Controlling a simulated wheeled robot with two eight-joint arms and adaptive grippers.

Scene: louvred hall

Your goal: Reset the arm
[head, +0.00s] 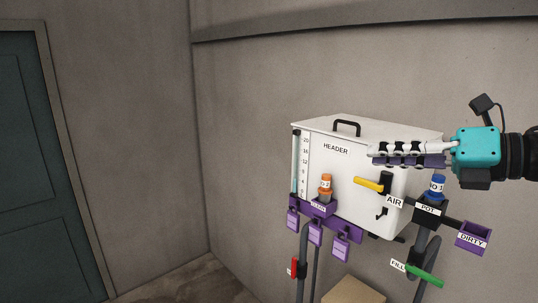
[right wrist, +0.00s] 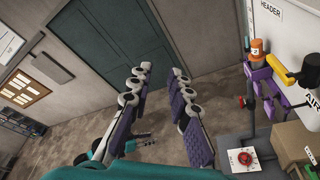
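My right gripper (head: 374,155) comes in from the right in the head view, level and pointing left. It is in front of the upper right part of the white HEADER tank (head: 340,180); I cannot tell the gap between them. In the right wrist view the two purple-padded fingers of this gripper (right wrist: 162,70) stand apart, with only floor and door showing between them. It is open and empty. My left gripper is in neither view.
Below the gripper are a yellow lever (head: 368,184), a blue-topped bottle (head: 437,186), a purple DIRTY bin (head: 472,238) and a green FILL handle (head: 425,276). An orange-capped bottle (head: 325,187) stands at the tank's front. Left of the tank, before the door (head: 45,180), is clear.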

